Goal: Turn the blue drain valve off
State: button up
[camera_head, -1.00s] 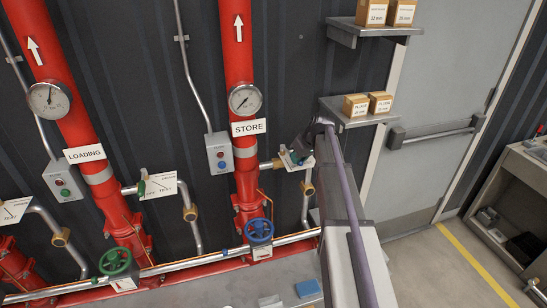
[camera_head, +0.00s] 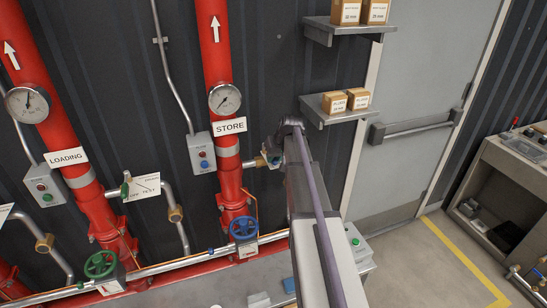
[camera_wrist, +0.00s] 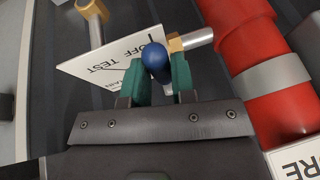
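The blue drain valve has a round blue knob (camera_wrist: 156,57). It sits in front of a white plate (camera_wrist: 105,62) with OFF and TEST lettering, beside a brass fitting on the STORE pipe branch. My gripper (camera_wrist: 158,80) has two green fingers, one on each side of the knob, at or very near its surface. Whether they press on it is not clear. In the head view, my gripper (camera_head: 268,158) is at the branch right of the red STORE pipe (camera_head: 229,150), and my wrist hides most of the valve and its plate.
A blue handwheel (camera_head: 244,228) is low on the STORE pipe. The LOADING pipe (camera_head: 80,180) with a green-handled valve and a green handwheel (camera_head: 100,264) stands left. A shelf with boxes (camera_head: 346,113) is above right of my arm. The floor by the door is open.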

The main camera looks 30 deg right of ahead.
jog(key=o, duration=0.4)
jog(key=shift+a, duration=0.1)
jog(key=shift+o, duration=0.2)
jog(key=p+v, duration=0.9)
jog(key=v, duration=0.1)
jog(key=shift+s+r+p, duration=0.2)
jog(key=shift+r+p, duration=0.05)
jog(key=shift+p, duration=0.1)
jog(key=s+a+f+n+g+b, duration=0.1)
jog(key=s+a+f+b, duration=0.5)
jog(key=a, duration=0.4)
jog(key=s+a+f+n+g+b, duration=0.1)
jog(key=s+a+f+g+b, duration=0.1)
jog(key=s+a+f+b, duration=0.5)
jog(key=s+a+f+n+g+h+b, duration=0.1)
jog(key=s+a+f+b, duration=0.5)
jog(key=a+f+b, duration=0.3)
jog(key=a+f, duration=0.2)
jog(key=a, duration=0.2)
jog(key=shift+s+a+g, duration=0.2)
jog(key=shift+s+g, duration=0.15)
jog(key=shift+g, duration=0.05)
